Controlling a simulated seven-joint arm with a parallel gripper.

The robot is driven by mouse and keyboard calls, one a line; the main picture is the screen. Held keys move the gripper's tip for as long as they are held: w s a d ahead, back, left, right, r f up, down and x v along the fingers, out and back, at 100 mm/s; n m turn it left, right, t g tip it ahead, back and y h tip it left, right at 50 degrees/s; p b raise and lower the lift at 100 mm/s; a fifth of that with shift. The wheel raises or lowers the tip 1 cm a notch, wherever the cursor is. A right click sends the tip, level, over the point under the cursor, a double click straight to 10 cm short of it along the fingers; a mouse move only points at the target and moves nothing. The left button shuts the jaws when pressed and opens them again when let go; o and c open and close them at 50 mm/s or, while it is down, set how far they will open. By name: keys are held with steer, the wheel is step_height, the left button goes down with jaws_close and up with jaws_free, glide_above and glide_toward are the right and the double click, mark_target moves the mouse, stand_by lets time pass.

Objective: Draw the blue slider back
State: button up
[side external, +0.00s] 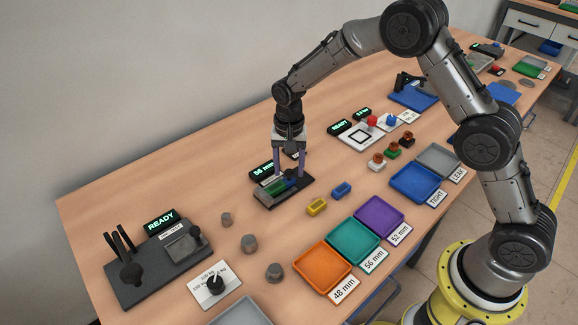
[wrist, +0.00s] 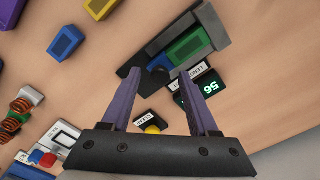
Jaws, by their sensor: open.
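The blue slider (wrist: 160,63) shows in the wrist view as a small blue piece at the end of a dark measuring fixture (wrist: 213,22), beside a green block (wrist: 188,46) in its channel. In the side view the fixture (side external: 266,206) stands mid-table, with the blue slider (side external: 292,180) partly hidden by my fingers. My gripper (side external: 289,176) is pointing down over this end of the fixture. In the wrist view its purple fingers (wrist: 159,73) are apart, one on either side of the slider's end. Whether they touch it cannot be told.
A display reading 56 mm (side external: 263,171) stands behind the fixture. A yellow block (side external: 317,207) and a loose blue block (side external: 342,190) lie in front. Orange (side external: 322,285), teal (side external: 354,257) and purple (side external: 379,232) trays line the front edge.

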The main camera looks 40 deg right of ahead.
jaws_close()
stand_by(1.3)
